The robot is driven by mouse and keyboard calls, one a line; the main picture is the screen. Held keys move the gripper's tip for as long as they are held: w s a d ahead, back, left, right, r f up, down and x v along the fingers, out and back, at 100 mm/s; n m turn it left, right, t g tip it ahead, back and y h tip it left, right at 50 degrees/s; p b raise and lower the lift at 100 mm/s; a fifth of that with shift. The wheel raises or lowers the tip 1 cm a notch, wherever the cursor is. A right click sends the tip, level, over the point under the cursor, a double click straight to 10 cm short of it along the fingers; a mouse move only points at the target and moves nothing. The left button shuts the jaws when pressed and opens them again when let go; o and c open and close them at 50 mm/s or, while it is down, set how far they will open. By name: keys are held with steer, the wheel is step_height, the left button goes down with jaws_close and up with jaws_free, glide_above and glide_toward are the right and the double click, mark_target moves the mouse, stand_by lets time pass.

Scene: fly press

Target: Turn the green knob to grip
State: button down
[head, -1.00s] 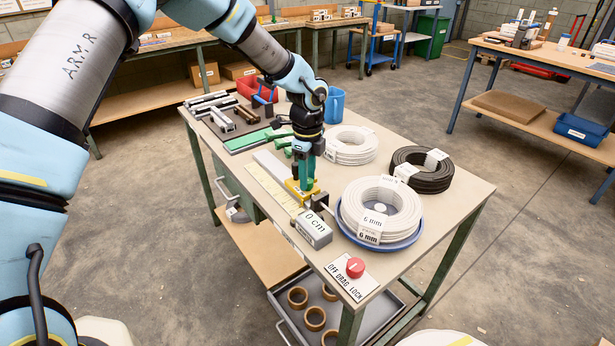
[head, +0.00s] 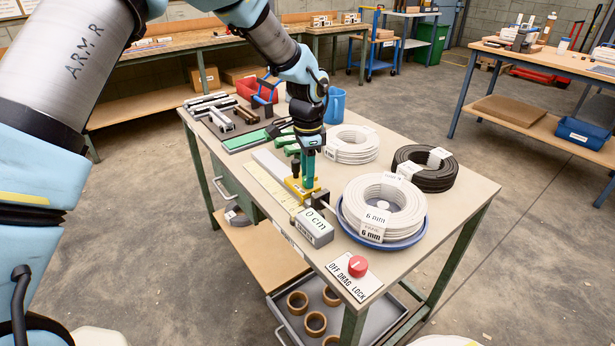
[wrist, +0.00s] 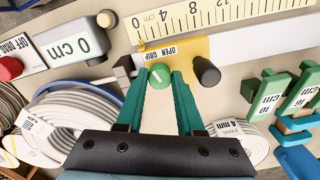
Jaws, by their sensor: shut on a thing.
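The green knob (wrist: 160,76) sits on a yellow block (wrist: 178,50) beside a label reading OPEN and GRIP. A short pale mark shows on the knob's top; I cannot tell surely which word it points to. My gripper (wrist: 159,78) has its green fingers shut on the knob, one on each side. In the head view, my gripper (head: 308,184) points down at the yellow block (head: 301,187), and the knob is hidden by the fingers.
A yellow ruler (head: 270,187) runs along the bench to a grey 0 cm block (head: 314,227). A white cable coil in a blue tray (head: 421,232) stands close on the right. A red OFF DRAG LOCK knob (head: 357,266) is at the front corner. Green-handled tools lie behind.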

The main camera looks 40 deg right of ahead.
steer(key=shift+n, duration=1)
steer(key=c, duration=0.5)
jaws_free()
steer(key=shift+c, duration=0.2)
steer(key=shift+r+b, duration=0.1)
steer(key=shift+b, duration=0.2)
step_height(320, 180, up, 11)
steer(key=b, duration=0.2)
steer(key=shift+f, duration=0.2)
